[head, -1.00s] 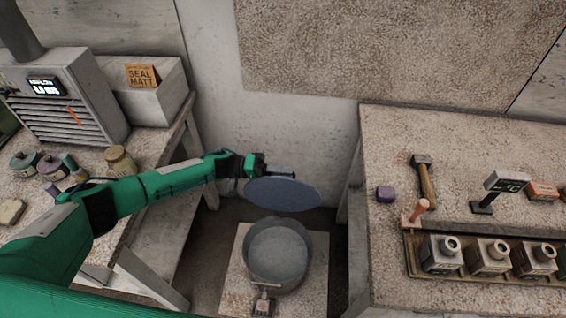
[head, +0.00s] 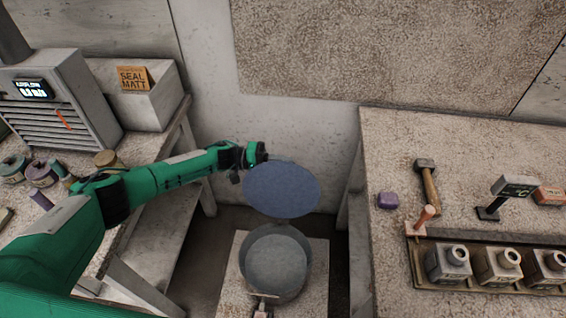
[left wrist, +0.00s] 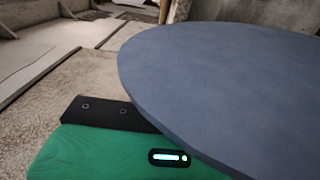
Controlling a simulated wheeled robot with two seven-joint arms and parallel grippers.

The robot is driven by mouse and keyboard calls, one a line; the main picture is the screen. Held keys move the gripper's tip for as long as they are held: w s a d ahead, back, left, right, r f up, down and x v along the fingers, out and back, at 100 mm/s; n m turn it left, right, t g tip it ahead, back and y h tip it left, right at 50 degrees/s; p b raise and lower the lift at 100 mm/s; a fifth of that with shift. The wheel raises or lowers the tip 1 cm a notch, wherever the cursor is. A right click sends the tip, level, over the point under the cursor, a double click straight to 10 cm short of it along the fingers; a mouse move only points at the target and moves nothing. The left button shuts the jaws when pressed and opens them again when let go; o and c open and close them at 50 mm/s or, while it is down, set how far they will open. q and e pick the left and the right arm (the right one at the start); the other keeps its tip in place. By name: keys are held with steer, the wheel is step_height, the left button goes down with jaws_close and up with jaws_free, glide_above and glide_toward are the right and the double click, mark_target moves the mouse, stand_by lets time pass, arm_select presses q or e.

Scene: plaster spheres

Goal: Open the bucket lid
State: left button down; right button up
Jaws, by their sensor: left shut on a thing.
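The bucket (head: 250,275) is a grey round pail on a pale slab between the two tables, and its top is open to view. The round blue-grey lid (head: 282,190) is up behind and above the bucket, tilted so its flat face shows to the head camera. My left gripper (head: 262,160) is shut on the lid at its far upper-left edge; its fingertips are mostly hidden behind the lid. In the left wrist view the lid (left wrist: 230,80) fills the right side, in front of my green gripper body. My right gripper is not in view.
A wall stands close behind the lid.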

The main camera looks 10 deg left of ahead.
arm_select(q)
steer(key=shift+s+f, duration=0.1)
steer(key=shift+f, duration=0.1)
steer(key=c, duration=1.5)
jaws_free()
steer(key=shift+r, duration=0.1)
